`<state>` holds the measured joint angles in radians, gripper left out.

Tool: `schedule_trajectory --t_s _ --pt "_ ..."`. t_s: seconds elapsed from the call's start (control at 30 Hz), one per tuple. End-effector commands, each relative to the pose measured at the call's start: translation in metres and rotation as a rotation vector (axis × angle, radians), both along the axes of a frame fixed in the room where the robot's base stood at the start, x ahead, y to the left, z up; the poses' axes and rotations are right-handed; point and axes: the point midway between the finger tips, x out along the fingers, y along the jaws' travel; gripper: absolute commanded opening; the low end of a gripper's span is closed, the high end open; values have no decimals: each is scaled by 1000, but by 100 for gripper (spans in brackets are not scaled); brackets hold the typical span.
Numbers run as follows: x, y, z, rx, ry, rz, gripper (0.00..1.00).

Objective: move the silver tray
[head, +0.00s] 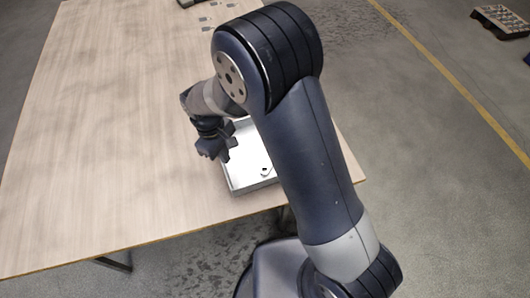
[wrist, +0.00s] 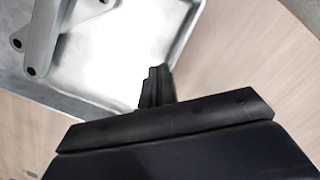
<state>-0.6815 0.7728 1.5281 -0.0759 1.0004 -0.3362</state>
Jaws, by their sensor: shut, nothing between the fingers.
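The silver tray (head: 239,183) lies on the wooden table near its front right edge, partly hidden behind my arm in the head view. In the wrist view the tray (wrist: 181,42) fills the upper left, with its rim running down the right side and a grey metal bracket (wrist: 40,45) inside it. My gripper (head: 218,158) is at the tray's left side in the head view. In the wrist view its fingers (wrist: 157,84) are together, with nothing visible between them, and overlap the tray's rim in the picture. I cannot tell whether they touch it.
The wooden table (head: 100,150) is clear to the left of the tray. Small grey pieces (head: 207,20) and a dark object lie at its far end. A pallet-like item (head: 502,20) stands on the floor at the far right, beyond a yellow line (head: 440,70).

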Motion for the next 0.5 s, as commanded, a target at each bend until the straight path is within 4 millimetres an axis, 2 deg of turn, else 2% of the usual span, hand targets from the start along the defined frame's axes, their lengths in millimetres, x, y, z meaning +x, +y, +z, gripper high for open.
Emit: schedule_trajectory --t_s 0.27,0.5 --pt "-7 -13 1 -1 2 -1 0" --pt "-27 -49 2 -1 1 -2 0"
